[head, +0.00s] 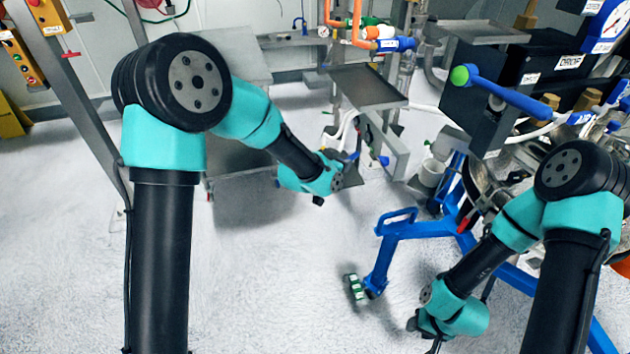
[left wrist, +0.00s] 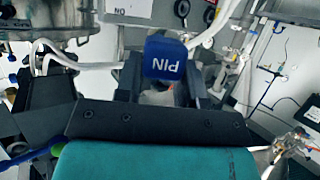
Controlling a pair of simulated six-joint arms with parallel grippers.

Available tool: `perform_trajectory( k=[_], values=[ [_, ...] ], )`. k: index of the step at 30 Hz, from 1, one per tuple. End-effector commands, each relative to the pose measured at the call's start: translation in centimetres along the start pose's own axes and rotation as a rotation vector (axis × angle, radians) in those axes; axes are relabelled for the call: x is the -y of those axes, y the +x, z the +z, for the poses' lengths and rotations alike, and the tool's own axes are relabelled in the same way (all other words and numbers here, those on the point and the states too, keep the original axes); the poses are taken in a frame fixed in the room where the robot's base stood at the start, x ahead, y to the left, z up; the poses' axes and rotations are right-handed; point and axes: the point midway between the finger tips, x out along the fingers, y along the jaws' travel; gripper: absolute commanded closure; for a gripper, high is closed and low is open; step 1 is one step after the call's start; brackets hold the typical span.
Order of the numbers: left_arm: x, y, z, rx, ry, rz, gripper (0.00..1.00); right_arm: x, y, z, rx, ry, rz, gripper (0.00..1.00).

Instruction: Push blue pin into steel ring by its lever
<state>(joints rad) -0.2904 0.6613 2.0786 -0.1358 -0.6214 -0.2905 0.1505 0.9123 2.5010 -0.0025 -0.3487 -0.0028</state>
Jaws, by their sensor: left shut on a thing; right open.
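The blue pin's lever end, marked PIN, shows as a blue block (left wrist: 166,58) in the left wrist view. It sits between the dark fingers of my left gripper (left wrist: 160,90), which is shut on it. In the head view my left gripper (head: 350,166) is beside the steel frame at the centre, and a small bit of blue shows at its tip. My right gripper (head: 436,346) is open and empty, low at the bottom edge of the head view, with its fingertips partly cut off. I cannot make out the steel ring clearly in either view.
A blue wheeled frame (head: 400,229) stands between my arms. A steel tray (head: 366,88) is above and behind my left gripper. A blue lever with a green knob (head: 510,93) sticks out at the right. White hoses (left wrist: 55,54) run near the pin. The left floor is clear.

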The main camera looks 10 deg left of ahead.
Motion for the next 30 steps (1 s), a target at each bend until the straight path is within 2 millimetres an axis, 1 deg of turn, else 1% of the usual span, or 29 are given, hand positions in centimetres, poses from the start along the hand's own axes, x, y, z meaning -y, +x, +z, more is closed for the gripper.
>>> perform_trajectory(
  k=[1,3,9,14,20,26,30],
  values=[
    [-1.2,-0.3,-1.9,-0.007,0.020,0.040,0.90,0.0,0.0,0.0,0.000,0.000,0.000,0.57],
    [-2.9,-0.7,-4.1,-0.005,0.045,0.098,0.90,0.0,0.0,0.0,0.000,0.000,0.000,0.57],
    [-7.0,-2.2,-9.3,-0.004,0.099,0.231,0.90,0.0,0.0,0.0,0.000,0.000,0.000,0.57],
    [-9.8,-3.9,-12.8,-0.004,0.132,0.311,0.90,0.0,0.0,0.0,0.000,0.000,0.000,0.57],
    [-13.1,-6.3,-16.6,-0.004,0.165,0.392,0.90,0.0,0.0,0.0,0.000,0.000,0.000,0.57],
    [-16.6,-9.5,-20.3,-0.006,0.193,0.458,0.90,0.0,0.0,0.0,0.000,0.000,0.000,0.57],
    [-18.9,-12.1,-22.8,-0.006,0.207,0.492,0.90,0.0,0.0,0.0,0.000,0.000,0.000,0.57]
  ],
)
